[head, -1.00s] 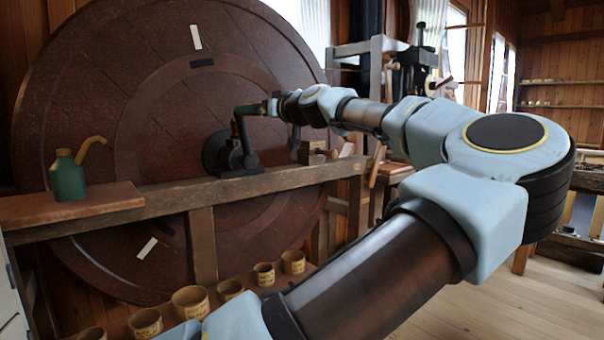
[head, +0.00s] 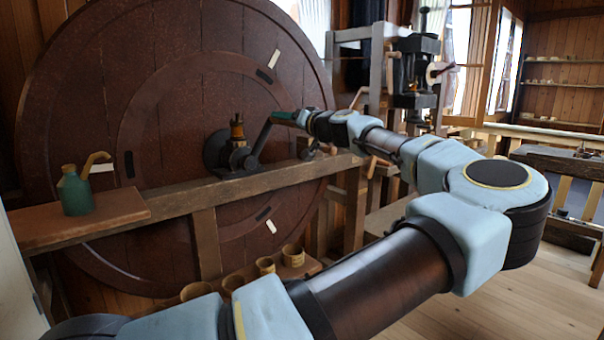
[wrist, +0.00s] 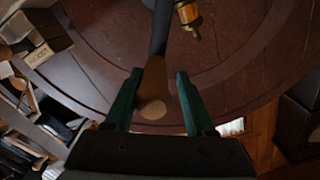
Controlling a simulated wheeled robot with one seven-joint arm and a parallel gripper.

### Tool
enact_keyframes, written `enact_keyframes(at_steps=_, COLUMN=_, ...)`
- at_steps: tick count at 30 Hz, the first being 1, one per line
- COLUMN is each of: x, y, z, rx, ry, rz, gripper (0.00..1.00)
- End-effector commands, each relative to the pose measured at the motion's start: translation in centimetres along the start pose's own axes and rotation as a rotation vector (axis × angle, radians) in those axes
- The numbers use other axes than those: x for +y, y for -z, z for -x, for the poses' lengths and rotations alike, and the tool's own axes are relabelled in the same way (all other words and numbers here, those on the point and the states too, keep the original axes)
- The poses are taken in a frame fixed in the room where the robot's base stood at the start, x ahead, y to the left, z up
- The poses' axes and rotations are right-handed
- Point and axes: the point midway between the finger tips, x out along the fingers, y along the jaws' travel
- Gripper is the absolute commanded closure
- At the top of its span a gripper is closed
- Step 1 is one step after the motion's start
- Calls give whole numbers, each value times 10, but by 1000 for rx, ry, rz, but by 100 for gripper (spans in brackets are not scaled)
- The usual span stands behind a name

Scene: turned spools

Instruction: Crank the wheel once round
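The wheel (head: 90,120) is a big dark red-brown disc with white and black marks, standing upright behind a wooden beam. Its crank (head: 260,139) slants up and right from the black hub. My gripper (head: 283,116) is at the crank's outer end. In the wrist view, my gripper's green fingers (wrist: 160,80) stand on either side of the wooden crank handle (wrist: 153,88). The handle lies near the left finger, with a visible gap to the right one; I cannot tell if the left finger touches. In the head view the handle is hidden by the gripper.
The beam (head: 270,177) runs below the crank. A green oil can (head: 74,192) stands on a board at the left. Several small tan pots (head: 266,265) sit low in front. A brass-topped fitting (wrist: 188,14) shows by the hub. A bench machine (head: 415,75) stands behind right.

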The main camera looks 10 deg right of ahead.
Motion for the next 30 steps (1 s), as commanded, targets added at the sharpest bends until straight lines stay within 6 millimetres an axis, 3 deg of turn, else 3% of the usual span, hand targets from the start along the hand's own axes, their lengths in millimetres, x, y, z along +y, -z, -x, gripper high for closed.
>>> enact_keyframes(at_steps=17, x=35, y=-1, z=-1, rx=-2, ry=5, rz=-267, gripper=45)
enact_keyframes(at_steps=30, x=80, y=-24, z=-1, rx=-1, ry=-1, rz=-545, gripper=45)
